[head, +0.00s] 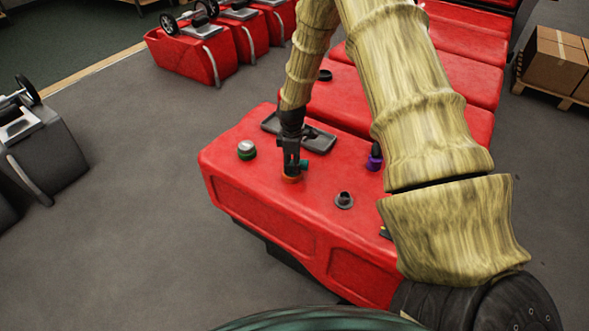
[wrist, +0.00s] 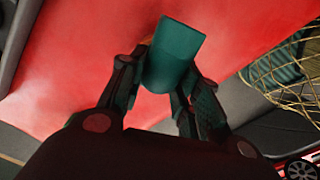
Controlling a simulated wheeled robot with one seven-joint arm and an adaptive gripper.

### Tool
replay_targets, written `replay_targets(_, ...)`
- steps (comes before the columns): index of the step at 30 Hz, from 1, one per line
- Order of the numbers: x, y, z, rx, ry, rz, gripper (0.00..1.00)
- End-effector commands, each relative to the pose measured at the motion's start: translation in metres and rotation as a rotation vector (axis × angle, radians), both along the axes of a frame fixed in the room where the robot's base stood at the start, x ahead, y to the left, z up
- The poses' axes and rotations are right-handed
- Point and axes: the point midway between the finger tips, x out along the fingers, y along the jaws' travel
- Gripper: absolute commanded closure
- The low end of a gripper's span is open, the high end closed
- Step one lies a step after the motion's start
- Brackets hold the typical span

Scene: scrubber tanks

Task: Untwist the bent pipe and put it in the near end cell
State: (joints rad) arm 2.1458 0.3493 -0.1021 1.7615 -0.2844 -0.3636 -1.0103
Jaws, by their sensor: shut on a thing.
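The bent pipe is teal and shows beside my gripper's fingers in the head view (head: 303,165). It stands at an orange ring (head: 291,179) on top of the nearest red tank. My gripper (head: 292,167) points down and is shut on the pipe. In the wrist view the teal pipe (wrist: 174,55) sits between the two fingers, with a trace of orange behind it. I cannot tell whether it is still threaded in. A dark grey tray (head: 318,141) lies on the tank just behind the gripper, partly hidden by it; its cells are hard to make out.
On the same red tank (head: 240,172) are a green and white cap (head: 247,150) to the left, a grey flanged fitting (head: 344,200) to the right and a purple-based fitting (head: 375,160) beside my arm. More red tanks stand behind. My arm hides the tank's right part.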

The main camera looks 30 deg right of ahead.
Motion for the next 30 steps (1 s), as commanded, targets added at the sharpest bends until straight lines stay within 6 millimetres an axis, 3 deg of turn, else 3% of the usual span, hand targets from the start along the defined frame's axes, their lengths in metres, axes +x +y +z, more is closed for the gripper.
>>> replay_targets(30, -0.0004, -0.0013, 0.0104, -0.002, 0.001, -0.001, 1.00)
